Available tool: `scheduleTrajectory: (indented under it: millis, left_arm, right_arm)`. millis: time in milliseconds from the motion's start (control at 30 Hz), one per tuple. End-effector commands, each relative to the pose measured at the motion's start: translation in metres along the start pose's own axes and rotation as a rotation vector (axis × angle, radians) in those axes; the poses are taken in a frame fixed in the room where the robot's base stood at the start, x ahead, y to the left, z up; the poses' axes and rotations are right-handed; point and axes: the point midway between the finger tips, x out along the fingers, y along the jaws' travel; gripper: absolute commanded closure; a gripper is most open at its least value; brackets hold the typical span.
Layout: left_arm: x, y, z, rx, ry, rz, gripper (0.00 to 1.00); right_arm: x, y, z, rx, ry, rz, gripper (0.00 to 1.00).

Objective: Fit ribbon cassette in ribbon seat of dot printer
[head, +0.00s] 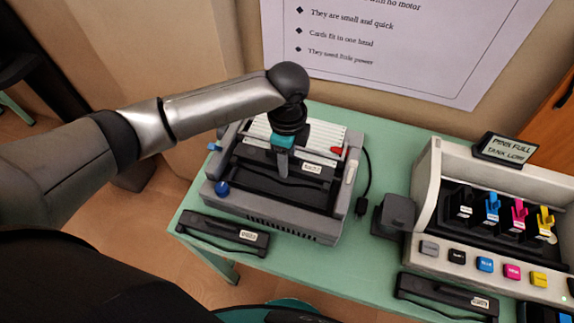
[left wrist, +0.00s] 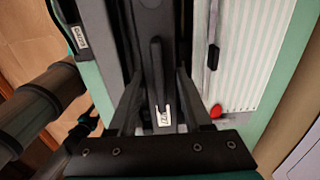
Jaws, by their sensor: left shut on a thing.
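The grey dot printer (head: 333,226) stands on the green table, with a blue knob at its front left and a red lever at its right. A black ribbon cassette (head: 311,168) with a white label lies across the printer's open middle; the seat under it is hidden. My left gripper (head: 284,165) reaches down from above and is shut on this cassette's middle. In the left wrist view, the cassette's raised black grip (left wrist: 157,75) stands between the two fingers. Whether the cassette is fully down in the seat I cannot tell. My right gripper is not in view.
Two more black labelled cassettes lie on the green table (head: 330,262), one at the printer's front left (head: 222,231) and one at the front right (head: 447,296). A beige ink-tank printer (head: 427,190) stands at the right. A black cable (head: 367,180) runs beside the dot printer.

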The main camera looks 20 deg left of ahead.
Motion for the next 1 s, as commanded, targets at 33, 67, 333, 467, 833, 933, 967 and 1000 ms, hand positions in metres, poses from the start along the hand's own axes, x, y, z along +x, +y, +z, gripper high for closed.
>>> scheduleTrajectory:
  millis: [33, 67, 333, 467, 833, 933, 967, 1000]
  left_arm:
    - [0.01, 0.001, 0.0, 0.0, -0.001, 0.003, 1.0]
    - [0.015, 0.001, 0.0, 0.0, -0.001, 0.004, 1.0]
    - [0.031, 0.0, 0.0, 0.0, 0.0, 0.0, 1.0]
    - [0.031, 0.001, 0.0, 0.0, 0.0, 0.001, 1.0]
    - [0.042, 0.001, 0.0, 0.001, 0.0, 0.001, 1.0]
    - [0.042, 0.001, 0.0, 0.001, 0.0, 0.001, 1.0]
    - [0.043, 0.001, 0.0, 0.001, 0.0, 0.001, 0.5]
    - [0.043, 0.001, 0.0, 0.001, 0.0, 0.001, 0.45]
  right_arm:
    - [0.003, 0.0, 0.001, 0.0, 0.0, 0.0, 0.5]
    - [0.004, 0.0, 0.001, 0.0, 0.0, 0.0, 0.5]
    - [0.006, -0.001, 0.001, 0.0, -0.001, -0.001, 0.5]
    - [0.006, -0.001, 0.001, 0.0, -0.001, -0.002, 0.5]
    - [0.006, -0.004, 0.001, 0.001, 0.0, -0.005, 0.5]
    - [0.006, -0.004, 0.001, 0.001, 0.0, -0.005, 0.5]
    - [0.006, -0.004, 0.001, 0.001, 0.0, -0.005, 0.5]
    - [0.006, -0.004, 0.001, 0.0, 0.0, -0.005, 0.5]
